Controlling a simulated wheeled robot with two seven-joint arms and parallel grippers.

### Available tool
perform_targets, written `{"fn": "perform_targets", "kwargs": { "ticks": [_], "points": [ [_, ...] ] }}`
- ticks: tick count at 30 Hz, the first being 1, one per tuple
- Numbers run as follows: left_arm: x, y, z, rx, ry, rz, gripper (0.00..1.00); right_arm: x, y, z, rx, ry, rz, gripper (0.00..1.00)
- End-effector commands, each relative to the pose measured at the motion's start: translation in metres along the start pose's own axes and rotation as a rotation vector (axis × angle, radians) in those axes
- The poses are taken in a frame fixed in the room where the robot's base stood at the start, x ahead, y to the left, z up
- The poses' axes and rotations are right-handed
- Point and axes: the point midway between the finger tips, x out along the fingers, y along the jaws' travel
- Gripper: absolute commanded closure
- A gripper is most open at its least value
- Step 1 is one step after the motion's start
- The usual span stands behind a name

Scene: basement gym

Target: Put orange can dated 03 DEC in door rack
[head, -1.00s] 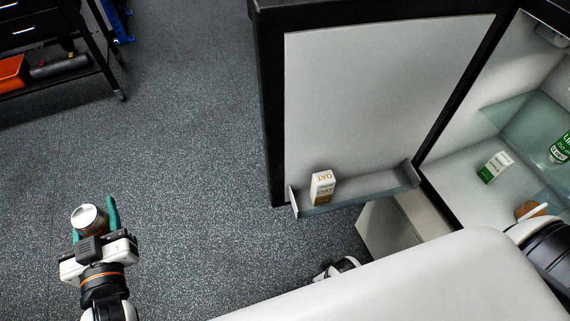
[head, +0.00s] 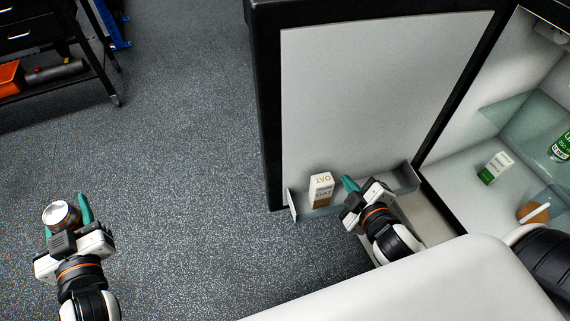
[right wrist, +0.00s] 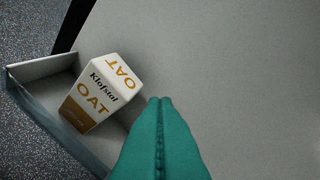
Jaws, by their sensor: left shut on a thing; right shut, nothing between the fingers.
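My left gripper (head: 68,220) is shut on a can (head: 61,214) with a silver top and an orange side, held upright over the floor at the lower left of the head view. Its date cannot be read. The door rack (head: 402,184) is a shallow tray at the bottom of the open fridge door's inner face. An oat carton (head: 321,189) stands at the rack's left end; it also shows in the right wrist view (right wrist: 99,92). My right gripper (head: 350,184) is shut and empty, at the rack just right of the carton. Its green fingertips (right wrist: 159,101) show in the right wrist view.
The open fridge door (head: 380,90) stands upright at the centre. Inside the fridge are a white-green carton (head: 495,168), a green can (head: 560,147) and a brown round item (head: 533,212). A dark tool cart (head: 55,75) is at the far left. Floor between is clear.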

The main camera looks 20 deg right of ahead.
Motion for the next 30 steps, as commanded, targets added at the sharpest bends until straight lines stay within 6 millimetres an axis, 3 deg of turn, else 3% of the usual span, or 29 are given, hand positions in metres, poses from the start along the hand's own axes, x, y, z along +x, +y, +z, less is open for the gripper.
{"fn": "perform_targets", "kwargs": {
  "ticks": [5, 9, 15, 22, 30],
  "points": [
    [0.0, 0.0, 0.001, 0.0, -0.002, 0.0, 0.83, -0.003, -0.009, 0.028, -0.312, -0.309, -0.081, 1.0],
    [0.0, 0.0, 0.001, 0.0, -0.002, 0.0, 0.83, -0.018, 0.001, 0.046, -0.531, -0.547, -0.099, 1.0],
    [0.0, 0.0, 0.001, 0.0, -0.002, -0.001, 0.83, -0.041, 0.021, 0.055, -0.724, -0.785, -0.084, 1.0],
    [0.0, 0.0, 0.002, 0.0, -0.002, -0.001, 0.83, -0.047, 0.031, 0.06, -0.783, -0.87, -0.074, 1.0],
    [0.0, 0.0, 0.009, 0.0, -0.002, -0.001, 0.83, -0.018, 0.039, 0.093, -0.782, -0.872, -0.078, 1.0]
  ]
}}
